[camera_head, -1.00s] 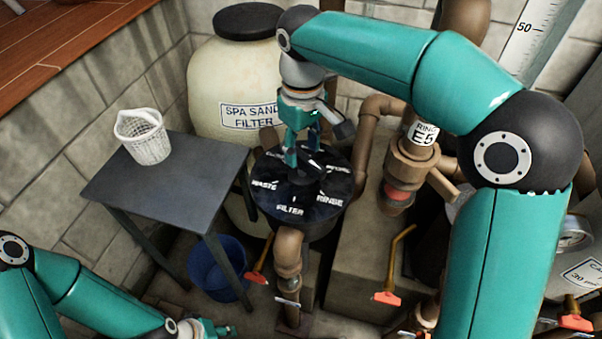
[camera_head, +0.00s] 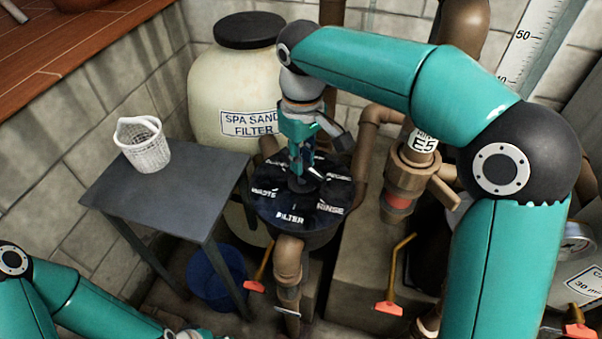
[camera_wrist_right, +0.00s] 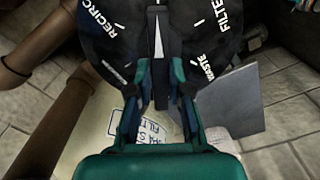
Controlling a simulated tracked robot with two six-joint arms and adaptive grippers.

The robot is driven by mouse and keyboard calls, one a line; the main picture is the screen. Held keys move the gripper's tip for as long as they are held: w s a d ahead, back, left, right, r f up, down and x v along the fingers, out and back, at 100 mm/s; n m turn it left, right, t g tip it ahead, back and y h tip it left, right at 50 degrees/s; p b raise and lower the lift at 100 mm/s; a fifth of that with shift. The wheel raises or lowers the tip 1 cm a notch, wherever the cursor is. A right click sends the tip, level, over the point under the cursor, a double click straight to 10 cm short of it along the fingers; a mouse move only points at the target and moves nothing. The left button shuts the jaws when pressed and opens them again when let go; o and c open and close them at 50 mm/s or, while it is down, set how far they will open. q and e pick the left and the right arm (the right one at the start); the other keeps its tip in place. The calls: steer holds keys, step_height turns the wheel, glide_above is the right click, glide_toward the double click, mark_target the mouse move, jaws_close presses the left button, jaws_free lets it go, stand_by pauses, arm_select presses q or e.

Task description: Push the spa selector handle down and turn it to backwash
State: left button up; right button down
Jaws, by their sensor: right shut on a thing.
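The spa selector valve has a round black dial (camera_head: 268,208) with white labels, in front of the spa sand filter. In the head view FILTER faces me, WASTE is at left and RINSE at right; the labels behind are partly hidden. My right gripper (camera_head: 300,172) is over the dial's centre, pointing down, shut on the selector handle (camera_wrist_right: 158,45). The backwash label is not readable. My left gripper is below the head view's edge.
The cream spa sand filter tank (camera_head: 225,85) stands behind the dial. A grey table (camera_head: 150,195) with a white basket (camera_head: 146,146) is at left, a blue bucket (camera_head: 215,275) beneath it. Brown pipes (camera_head: 415,172) and orange-handled valves (camera_head: 388,307) crowd the right and front.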

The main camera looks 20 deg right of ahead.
steer(key=shift+f+b, duration=0.35)
steer(key=shift+f, duration=0.2)
stand_by(0.4)
steer(key=shift+r+n+p, duration=0.2)
steer(key=shift+n+p, duration=0.5)
steer(key=shift+n, duration=0.2)
steer(key=n+p, duration=0.1)
steer(key=n, duration=0.2)
steer(key=shift+n+p, duration=0.3)
steer(key=shift+p, duration=0.1)
steer(key=n+p, duration=0.2)
steer(key=n, duration=0.2)
steer(key=shift+n, duration=0.4)
steer(key=shift+f+n+p, duration=0.2)
steer(key=shift+n+p, duration=0.15)
steer(key=shift+n, duration=0.55)
steer(key=c, duration=1)
jaws_free()
steer(key=shift+o, duration=0.2)
